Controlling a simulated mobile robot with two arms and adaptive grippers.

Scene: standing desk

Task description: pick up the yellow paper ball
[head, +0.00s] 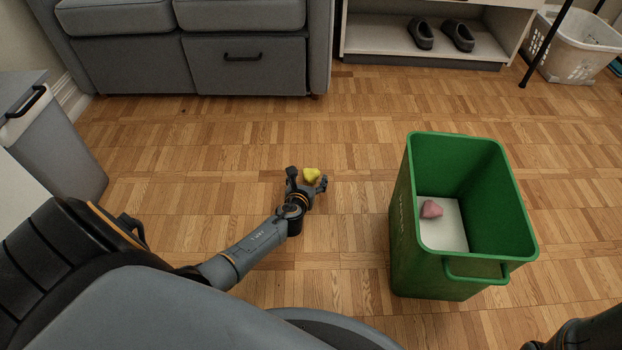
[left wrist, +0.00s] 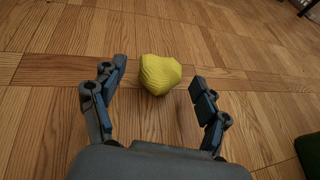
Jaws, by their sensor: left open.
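The yellow paper ball (head: 311,175) lies on the wooden floor near the middle of the head view. It also shows in the left wrist view (left wrist: 160,74), just beyond the fingertips and roughly centred between them. My left gripper (head: 307,182) is open and empty, low near the floor, with its fingers on either side of the near approach to the ball. In the left wrist view the left gripper (left wrist: 162,84) shows clear gaps between each finger and the ball. My right gripper is not clearly in view; only a dark part of the right arm shows at the bottom right corner.
A green bin (head: 403,240) stands to the right, with a pink crumpled piece (head: 431,209) and a white sheet (head: 455,238) inside. A grey sofa (head: 190,50) and a shelf with dark shoes (head: 458,36) are at the back. The floor around the ball is clear.

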